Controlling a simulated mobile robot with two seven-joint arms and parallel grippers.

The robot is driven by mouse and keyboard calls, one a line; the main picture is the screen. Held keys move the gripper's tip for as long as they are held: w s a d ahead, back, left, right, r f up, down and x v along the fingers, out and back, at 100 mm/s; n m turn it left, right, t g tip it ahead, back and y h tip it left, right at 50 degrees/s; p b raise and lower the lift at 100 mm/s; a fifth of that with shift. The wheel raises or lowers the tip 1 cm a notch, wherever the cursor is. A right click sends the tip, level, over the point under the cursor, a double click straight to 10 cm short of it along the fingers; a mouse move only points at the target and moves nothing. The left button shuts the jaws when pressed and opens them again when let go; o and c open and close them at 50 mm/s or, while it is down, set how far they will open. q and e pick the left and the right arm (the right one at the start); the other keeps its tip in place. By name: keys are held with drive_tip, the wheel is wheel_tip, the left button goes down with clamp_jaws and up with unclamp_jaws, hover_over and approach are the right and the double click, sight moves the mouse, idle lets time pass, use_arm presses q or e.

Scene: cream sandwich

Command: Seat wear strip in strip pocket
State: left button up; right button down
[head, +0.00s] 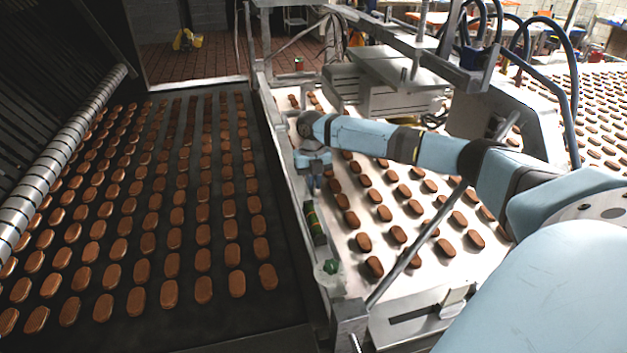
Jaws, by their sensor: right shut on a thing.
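My right arm reaches in from the right, across the white belt. Its gripper (313,186) points down over the metal rail between the two belts. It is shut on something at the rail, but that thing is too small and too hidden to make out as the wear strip. Just below the gripper in the picture, a dark green block with yellow marks (316,223) sits along the rail. I cannot tell whether it is the strip pocket, or whether the gripper touches it. My left gripper is not in view.
A dark belt (275,318) with rows of brown biscuits fills the left. A white belt (345,252) with more biscuits runs under my right arm. A green knob (330,266) is on the rail. A slanted metal rod (418,248) crosses the white belt. Machine housings (395,75) stand behind.

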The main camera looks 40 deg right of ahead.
drive_tip(key=c, duration=1.3)
unclamp_jaws()
drive_tip(key=shift+f, duration=0.1)
drive_tip(key=shift+o, duration=0.2)
wheel_tip(320, 180, up, 12)
drive_tip(key=w+b, duration=0.1)
drive_tip(key=b, duration=0.1)
drive_tip(key=shift+w+d, duration=0.15)
drive_tip(key=shift+d, duration=0.2)
